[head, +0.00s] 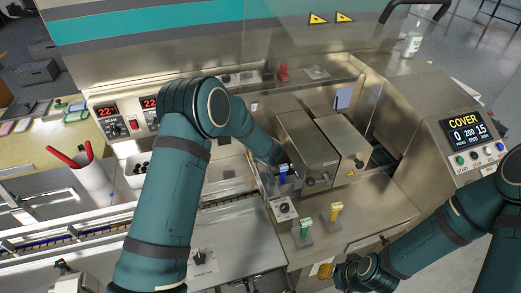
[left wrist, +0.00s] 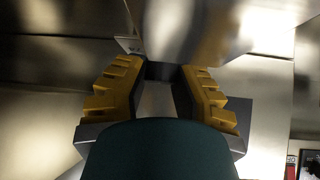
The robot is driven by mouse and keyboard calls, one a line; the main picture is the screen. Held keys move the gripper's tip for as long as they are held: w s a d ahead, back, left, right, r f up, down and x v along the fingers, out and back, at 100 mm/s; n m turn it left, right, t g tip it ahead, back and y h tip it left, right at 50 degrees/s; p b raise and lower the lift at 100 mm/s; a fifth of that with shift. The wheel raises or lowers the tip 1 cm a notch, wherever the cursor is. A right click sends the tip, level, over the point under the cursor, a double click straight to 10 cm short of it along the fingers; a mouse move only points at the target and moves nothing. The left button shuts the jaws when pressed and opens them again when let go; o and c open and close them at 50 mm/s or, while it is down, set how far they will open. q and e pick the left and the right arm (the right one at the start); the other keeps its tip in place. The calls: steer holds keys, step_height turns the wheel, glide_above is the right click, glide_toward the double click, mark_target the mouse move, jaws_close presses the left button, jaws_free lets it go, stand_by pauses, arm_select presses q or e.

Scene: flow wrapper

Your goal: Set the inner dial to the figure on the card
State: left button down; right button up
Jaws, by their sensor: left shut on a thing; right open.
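My left arm reaches over the machine, and its hand in the head view (head: 278,163) is down beside the steel jaw housings (head: 308,150), its fingers mostly hidden. In the left wrist view the yellow fingers of my left gripper (left wrist: 160,82) are shut on a dark part (left wrist: 160,71); I cannot tell whether this is the inner dial. A dial with a black knob (head: 284,208) sits on a small plate just below that hand. A small pale blue card-like piece (head: 343,97) stands behind the housings; no figure is readable. My right gripper (head: 325,270) is open and empty at the front edge.
A blue part (head: 283,172), a green-topped part (head: 305,227) and a yellow-topped part (head: 335,210) stand near the left hand. A clear cover (head: 300,50) rises behind. The COVER display (head: 465,131) is at right. A cup with red-handled tools (head: 90,180) is at left.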

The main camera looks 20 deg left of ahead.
arm_select(q)
steer(key=shift+f, duration=0.1)
stand_by(0.6)
steer(key=c, duration=0.7)
jaws_free()
steer(key=v, duration=1.2)
